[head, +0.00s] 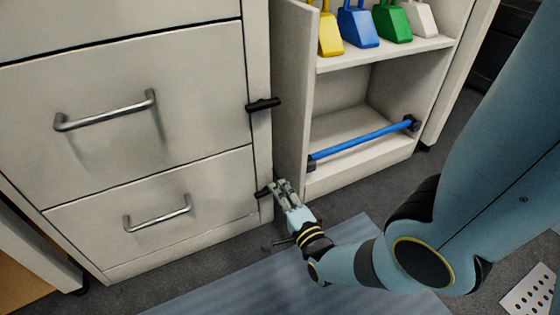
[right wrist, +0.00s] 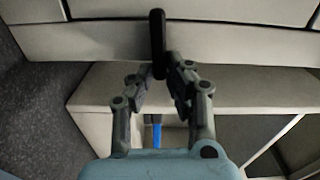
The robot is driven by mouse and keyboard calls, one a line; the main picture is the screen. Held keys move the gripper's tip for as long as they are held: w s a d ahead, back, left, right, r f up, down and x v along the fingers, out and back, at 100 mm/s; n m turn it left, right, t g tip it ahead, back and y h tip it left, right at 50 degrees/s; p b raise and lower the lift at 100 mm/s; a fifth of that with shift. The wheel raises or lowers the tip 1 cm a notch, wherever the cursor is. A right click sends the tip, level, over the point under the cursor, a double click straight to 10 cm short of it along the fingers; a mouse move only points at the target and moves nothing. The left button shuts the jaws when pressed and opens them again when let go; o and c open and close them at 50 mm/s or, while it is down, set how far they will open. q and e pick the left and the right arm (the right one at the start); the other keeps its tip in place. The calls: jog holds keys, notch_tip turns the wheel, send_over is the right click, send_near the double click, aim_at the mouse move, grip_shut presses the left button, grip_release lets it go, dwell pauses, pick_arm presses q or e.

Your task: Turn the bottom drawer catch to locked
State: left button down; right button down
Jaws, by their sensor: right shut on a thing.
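The bottom drawer (head: 110,215) is a pale front with a metal bar handle (head: 158,215) and looks closed. Its black catch (head: 262,193) is at its right edge, partly hidden behind my right gripper (head: 281,187). In the right wrist view the catch (right wrist: 157,30) is a slim black bar across the seam between drawer and frame. My right gripper (right wrist: 160,75) has its fingertips closed on the near end of that bar. My left gripper is not in view.
Another black catch (head: 263,104) lies level across the edge of the drawer above. An open shelf unit (head: 380,48) with coloured scoops and a blue rail (head: 362,138) stands right of the cabinet. A blue-grey mat (head: 300,285) lies on the floor.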

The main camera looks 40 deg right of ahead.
jog(key=shift+d+f+m, duration=0.1)
jog(key=shift+f+m, duration=0.1)
jog(key=shift+m, duration=0.3)
jog(key=c, duration=1.3)
grip_release()
jog(key=shift+r, duration=0.1)
jog(key=shift+r, duration=4.9)
